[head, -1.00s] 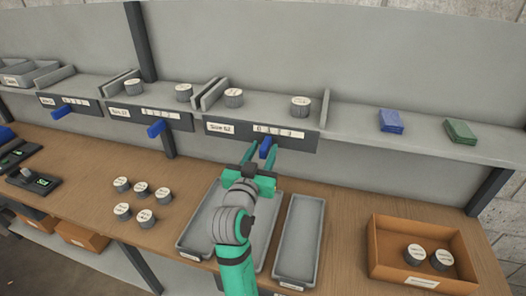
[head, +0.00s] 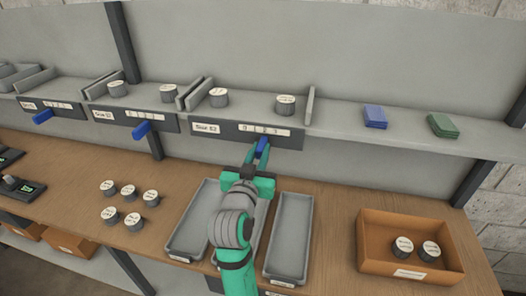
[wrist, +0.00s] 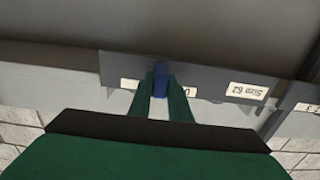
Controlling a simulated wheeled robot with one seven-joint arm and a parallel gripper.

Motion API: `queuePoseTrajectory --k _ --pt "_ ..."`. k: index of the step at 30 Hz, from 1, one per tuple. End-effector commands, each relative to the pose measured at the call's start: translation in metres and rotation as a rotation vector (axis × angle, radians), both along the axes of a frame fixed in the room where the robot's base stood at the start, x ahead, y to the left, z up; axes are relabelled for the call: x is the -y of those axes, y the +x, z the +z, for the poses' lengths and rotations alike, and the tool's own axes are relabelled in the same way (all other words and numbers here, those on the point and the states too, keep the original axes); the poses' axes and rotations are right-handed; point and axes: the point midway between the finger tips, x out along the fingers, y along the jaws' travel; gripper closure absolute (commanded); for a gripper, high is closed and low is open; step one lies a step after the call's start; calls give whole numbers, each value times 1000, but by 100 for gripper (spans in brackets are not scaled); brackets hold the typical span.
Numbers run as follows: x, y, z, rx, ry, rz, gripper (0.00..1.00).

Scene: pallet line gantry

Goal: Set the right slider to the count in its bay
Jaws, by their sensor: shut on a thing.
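The right slider is a blue knob (head: 262,146) on the front of a dark plate (head: 225,137) labelled Size 62. A white number strip (head: 278,132) runs along the plate; the knob sits below about its middle, and I cannot read the exact mark. My gripper (head: 258,155) is shut on the knob. In the wrist view the knob (wrist: 160,76) stands between the two green fingers (wrist: 160,98), which cover part of the strip. In the bay above the plate stand two grey cylinders, one at left (head: 219,97) and one at right (head: 285,105).
Two more bays with blue knobs (head: 141,130) lie to the left. Blue (head: 375,117) and green (head: 443,126) blocks lie on the shelf at right. Below are grey trays (head: 290,238), several loose cylinders (head: 128,192) and an orange-brown box (head: 377,265) holding two cylinders.

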Motion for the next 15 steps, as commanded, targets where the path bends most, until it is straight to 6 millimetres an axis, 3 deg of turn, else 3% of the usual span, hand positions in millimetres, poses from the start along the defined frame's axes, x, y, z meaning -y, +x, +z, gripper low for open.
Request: queuePoseTrajectory --k 3,4,6,15 --pt "0 0 1 2 -1 0 100" --pt "0 0 1 2 -1 0 81" --pt "0 0 1 2 -1 0 64" --pt "-1 -1 0 1 0 1 64"
